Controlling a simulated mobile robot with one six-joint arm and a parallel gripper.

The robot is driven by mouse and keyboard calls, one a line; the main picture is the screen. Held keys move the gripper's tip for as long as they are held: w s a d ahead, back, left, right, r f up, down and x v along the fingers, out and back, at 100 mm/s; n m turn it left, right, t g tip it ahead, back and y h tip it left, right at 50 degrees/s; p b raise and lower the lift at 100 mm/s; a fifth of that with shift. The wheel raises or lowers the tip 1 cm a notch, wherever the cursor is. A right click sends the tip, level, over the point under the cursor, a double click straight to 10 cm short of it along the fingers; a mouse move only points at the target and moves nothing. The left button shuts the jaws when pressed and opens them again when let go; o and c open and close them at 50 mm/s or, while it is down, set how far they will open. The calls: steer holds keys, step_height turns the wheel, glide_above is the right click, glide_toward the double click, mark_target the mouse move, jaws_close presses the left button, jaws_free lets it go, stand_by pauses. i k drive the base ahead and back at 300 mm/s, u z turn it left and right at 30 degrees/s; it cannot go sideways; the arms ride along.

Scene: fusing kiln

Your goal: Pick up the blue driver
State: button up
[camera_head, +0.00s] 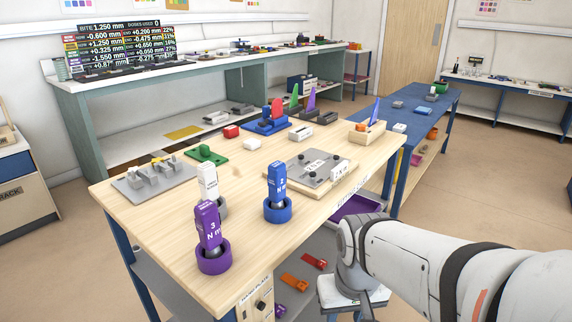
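The blue driver (277,180) stands upright in a blue round holder (278,213) near the front middle of the wooden workbench (150,228). It has white lettering, too small to read surely. A purple driver (208,222) marked 3 N m stands in a purple holder to its left and nearer. A white driver (208,180) stands in a grey holder to its left. My arm comes in from the right and bends down beside the bench's right edge, apart from the blue driver. My gripper's fingers do not show.
A grey plate with knobs (312,168) lies right of the blue driver, and a grey fixture (152,180) lies at the bench's left. Blue, red and green items stand at the back. Red and orange pieces lie on the shelf below. The bench's front left is clear.

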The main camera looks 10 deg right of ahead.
mark_target(276, 176)
steer(key=k, duration=1.2)
steer(key=z, duration=0.45)
steer(key=i, duration=1.65)
steer(key=u, duration=0.85)
